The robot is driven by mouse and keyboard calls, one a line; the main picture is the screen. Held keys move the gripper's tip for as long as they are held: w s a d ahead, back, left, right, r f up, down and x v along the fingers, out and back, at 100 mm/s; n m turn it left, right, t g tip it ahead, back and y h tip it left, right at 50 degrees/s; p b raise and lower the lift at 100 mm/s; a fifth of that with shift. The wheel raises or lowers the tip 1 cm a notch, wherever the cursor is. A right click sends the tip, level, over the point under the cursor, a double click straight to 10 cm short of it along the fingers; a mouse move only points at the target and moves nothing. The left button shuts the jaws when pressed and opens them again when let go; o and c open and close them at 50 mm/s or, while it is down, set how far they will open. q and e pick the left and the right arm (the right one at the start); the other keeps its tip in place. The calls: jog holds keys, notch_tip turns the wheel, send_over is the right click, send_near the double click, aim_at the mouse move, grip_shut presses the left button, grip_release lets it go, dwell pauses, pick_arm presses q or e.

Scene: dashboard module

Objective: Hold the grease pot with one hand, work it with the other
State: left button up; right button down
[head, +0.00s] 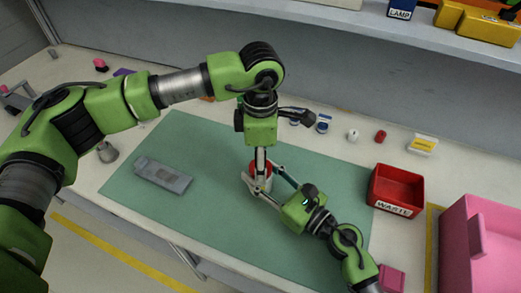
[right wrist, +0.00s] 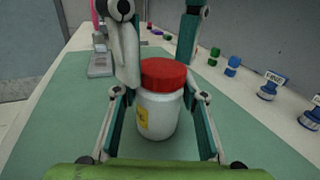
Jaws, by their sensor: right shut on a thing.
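The grease pot (right wrist: 158,115) is a white jar with a red lid (right wrist: 164,76) and a yellow label. It stands upright on the green mat (head: 220,215); the lid partly shows in the head view (head: 262,167). My right gripper (head: 262,184) comes from the lower right and is shut on the pot's body, one finger on each side. My left gripper (head: 260,160) points down from above. Its fingers (right wrist: 160,65) are on either side of the lid in the right wrist view. Whether they touch the lid is not clear.
A grey metal piece (head: 162,176) lies on the mat's left part. A red waste bin (head: 395,190) and a pink crate (head: 465,250) stand at the right. Several small pots and caps line the back, below a shelf (head: 320,20). The mat's front left is clear.

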pick_arm(q)
jog(key=shift+f, duration=0.35)
jog(key=c, duration=1.1)
jog(key=n, duration=0.2)
jog(key=shift+n, duration=0.4)
jog(key=shift+c, duration=0.3)
jog(key=shift+r, duration=0.2)
jog(key=shift+r, duration=0.95)
